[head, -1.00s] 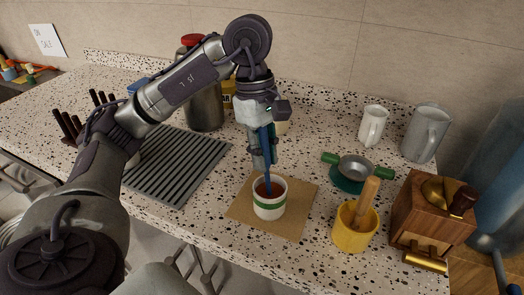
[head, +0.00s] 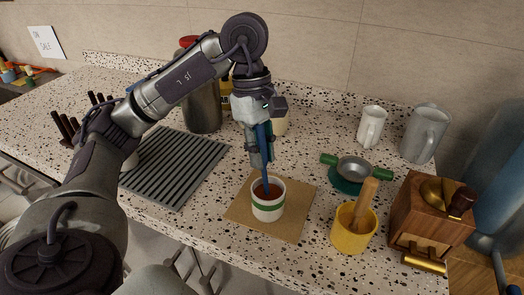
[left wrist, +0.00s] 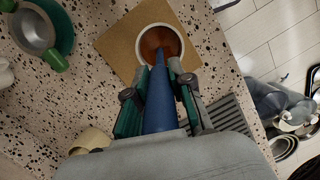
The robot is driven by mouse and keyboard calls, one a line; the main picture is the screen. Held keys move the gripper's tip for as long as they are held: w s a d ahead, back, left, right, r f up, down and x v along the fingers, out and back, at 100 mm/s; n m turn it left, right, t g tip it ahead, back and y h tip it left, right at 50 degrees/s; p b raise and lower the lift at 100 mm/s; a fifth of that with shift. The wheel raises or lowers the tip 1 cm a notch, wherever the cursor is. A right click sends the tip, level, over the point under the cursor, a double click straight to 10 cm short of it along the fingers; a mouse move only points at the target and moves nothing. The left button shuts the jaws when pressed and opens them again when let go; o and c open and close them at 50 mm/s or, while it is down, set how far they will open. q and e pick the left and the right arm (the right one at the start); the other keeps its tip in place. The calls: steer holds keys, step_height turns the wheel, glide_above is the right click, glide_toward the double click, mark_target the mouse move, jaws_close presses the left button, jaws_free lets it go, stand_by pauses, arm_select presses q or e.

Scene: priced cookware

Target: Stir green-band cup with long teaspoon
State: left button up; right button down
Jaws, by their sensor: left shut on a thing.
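The green-band cup (head: 268,203) is white with a green stripe and stands upright on a brown square mat (head: 292,222), with brown liquid inside. It also shows in the left wrist view (left wrist: 181,42). My left gripper (head: 261,160) is above the cup, shut on the blue long teaspoon (head: 266,178). The spoon points down with its lower end inside the cup; its tip is hidden in the liquid. In the left wrist view the blue handle (left wrist: 159,105) lies between the two fingers (left wrist: 156,90). My right gripper is not in view.
A yellow pot with a wooden pestle (head: 352,238) and a wooden grinder (head: 425,212) stand right of the mat. A strainer on a green base (head: 353,172), a white mug (head: 371,127) and a grey pitcher (head: 424,135) are behind. A ribbed grey mat (head: 180,165) lies left.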

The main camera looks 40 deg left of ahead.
arm_select(q)
steer(key=shift+w+a+r+p, duration=0.1)
steer(key=shift+a+r+p, duration=0.15)
steer(key=shift+r+p, duration=0.9)
steer(key=shift+a+r+p, duration=0.2)
steer(key=shift+r+p, duration=0.7)
steer(key=shift+r, duration=0.35)
steer(key=shift+w+a+r+p, duration=0.1)
steer(key=shift+a+r+p, duration=0.15)
steer(key=shift+r+p, duration=0.9)
step_height(320, 180, up, 5)
steer(key=p, duration=0.4)
steer(key=shift+f, duration=0.1)
